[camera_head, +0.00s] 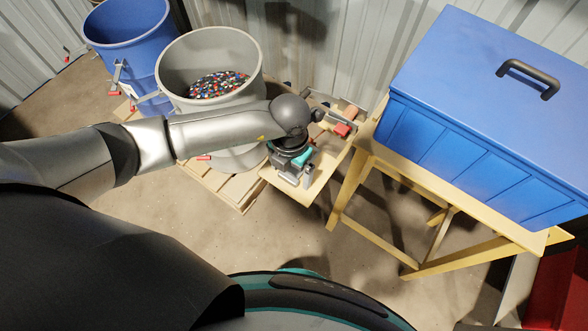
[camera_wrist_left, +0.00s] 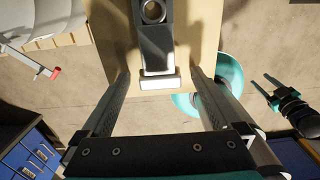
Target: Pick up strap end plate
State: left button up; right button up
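The strap end plate, a pale rectangular block (camera_wrist_left: 160,83), sits at the end of a dark strap (camera_wrist_left: 156,45) with a metal ring at its other end. In the left wrist view it lies over the tan board (camera_wrist_left: 205,30), near its edge. My left gripper (camera_wrist_left: 160,72) is open, with one finger on each side of the plate and gaps on both sides. I cannot tell the height between fingers and plate. In the head view my left gripper (camera_head: 298,178) points down at the board, and the arm hides the plate.
A grey bin (camera_head: 215,50) of coloured scrap stands left of the board on a wooden pallet (camera_head: 232,190). A blue bin (camera_head: 128,60) is behind it. A blue lidded box (camera_head: 460,80) on a yellow stand (camera_head: 375,235) is to the right. Red-handled clamps (camera_head: 343,129) are close by.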

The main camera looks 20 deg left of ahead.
pick_arm(q)
jog(key=c, duration=1.3)
jog(key=shift+c, duration=0.4)
jog(key=shift+r, duration=0.15)
